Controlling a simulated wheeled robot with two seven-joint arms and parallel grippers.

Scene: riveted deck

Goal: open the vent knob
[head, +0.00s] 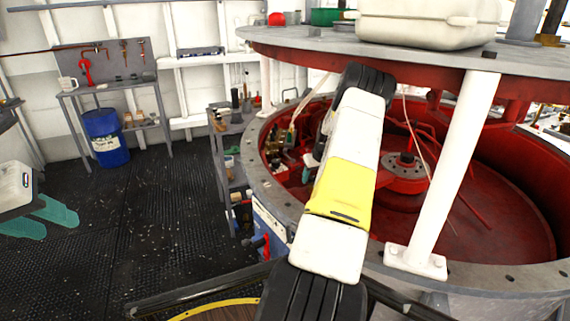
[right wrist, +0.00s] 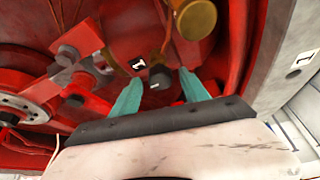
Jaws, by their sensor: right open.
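A small dark knob (right wrist: 160,78) sits on the red surface in the right wrist view, near a black tag marked 1 (right wrist: 137,64). I take it to be the vent knob. My right gripper (right wrist: 162,92) is open, with its two teal fingers apart on either side of the knob. I cannot tell whether they touch it. In the head view my right arm reaches into the red round housing (head: 480,190), and the knob cannot be made out there. My left gripper (head: 45,216) is open and empty over the dark floor at the far left.
A brass round part (right wrist: 196,18) hangs close beyond the right finger. A red bracket (right wrist: 75,45) is left of the fingers. A white post (head: 455,165) and the grey upper plate (head: 400,50) bound the housing. A blue drum (head: 105,140) stands at the back left.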

